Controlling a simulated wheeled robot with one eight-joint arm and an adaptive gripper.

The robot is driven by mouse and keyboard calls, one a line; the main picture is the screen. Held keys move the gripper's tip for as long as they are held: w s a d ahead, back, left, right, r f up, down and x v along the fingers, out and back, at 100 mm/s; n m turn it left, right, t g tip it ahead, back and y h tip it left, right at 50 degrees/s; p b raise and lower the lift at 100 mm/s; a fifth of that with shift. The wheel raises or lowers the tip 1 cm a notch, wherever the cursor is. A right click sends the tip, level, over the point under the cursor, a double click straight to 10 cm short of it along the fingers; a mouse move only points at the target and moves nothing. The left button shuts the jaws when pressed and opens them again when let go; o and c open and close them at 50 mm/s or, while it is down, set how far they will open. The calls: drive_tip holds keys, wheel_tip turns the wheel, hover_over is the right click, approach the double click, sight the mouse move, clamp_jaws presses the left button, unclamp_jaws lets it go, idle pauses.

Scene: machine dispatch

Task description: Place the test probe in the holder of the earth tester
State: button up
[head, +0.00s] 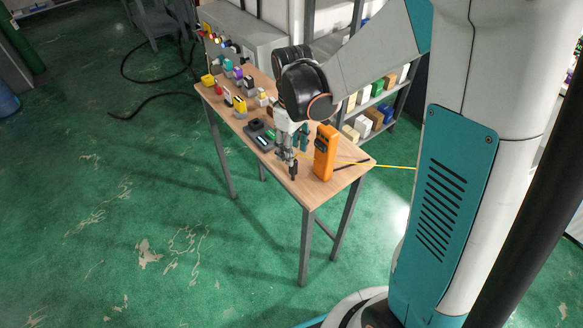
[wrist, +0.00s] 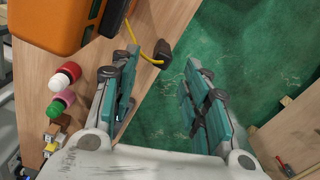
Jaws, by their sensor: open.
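The earth tester is an orange upright case (head: 325,152) on the wooden table near its front right end. Its orange body also fills the top left of the wrist view (wrist: 50,22). A yellow cord runs from beside it to a dark brown piece (wrist: 158,56) at the table edge, which may be the test probe's handle; its far end is not visible. My gripper (head: 292,152) hangs over the table just left of the tester. In the wrist view its two teal fingers (wrist: 160,100) are apart with nothing between them. I cannot make out the holder.
The wooden table (head: 310,190) carries a dark device with a screen (head: 261,134) and several small coloured parts at its far left. A shelf with boxes (head: 370,118) stands behind. The floor in front is clear.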

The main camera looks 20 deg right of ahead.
sight(293, 170)
drive_tip(key=shift+s+f+b, duration=0.2)
drive_tip(key=shift+f+b, duration=1.1)
drive_tip(key=shift+f, duration=2.15)
drive_tip(key=shift+c, duration=0.4)
clamp_jaws()
